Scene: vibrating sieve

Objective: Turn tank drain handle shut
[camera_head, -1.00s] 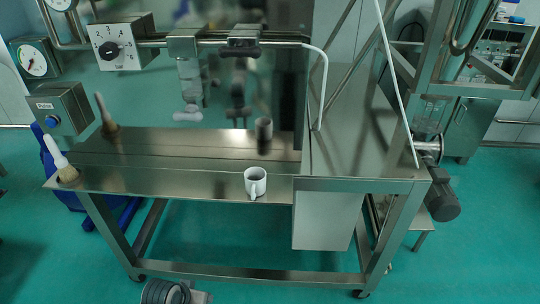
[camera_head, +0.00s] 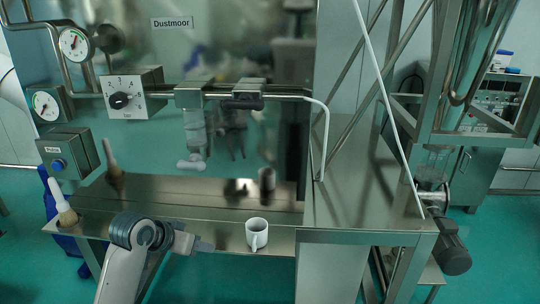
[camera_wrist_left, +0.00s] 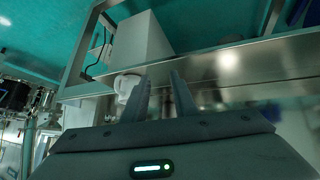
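A steel tank with a "Dustmoor" label (camera_head: 172,23) stands behind a pipe. A dark lever handle (camera_head: 249,102) sits on the pipe's right part, and a pale grey tap-like piece (camera_head: 191,163) hangs left of it. I cannot tell for certain which is the tank drain handle. My left gripper (camera_head: 207,246) is low at the bench's front edge, left of the white mug and well below the pipe. In the left wrist view its two fingers (camera_wrist_left: 160,98) stand apart with nothing between them. My right gripper is not in view.
The white mug (camera_head: 257,233) stands on the steel bench (camera_head: 226,222) and shows in the left wrist view (camera_wrist_left: 125,86). A brush (camera_head: 65,208) stands at the bench's left. Gauges (camera_head: 74,43) and a dial box (camera_head: 132,93) are at upper left. A slanting rod crosses the right side.

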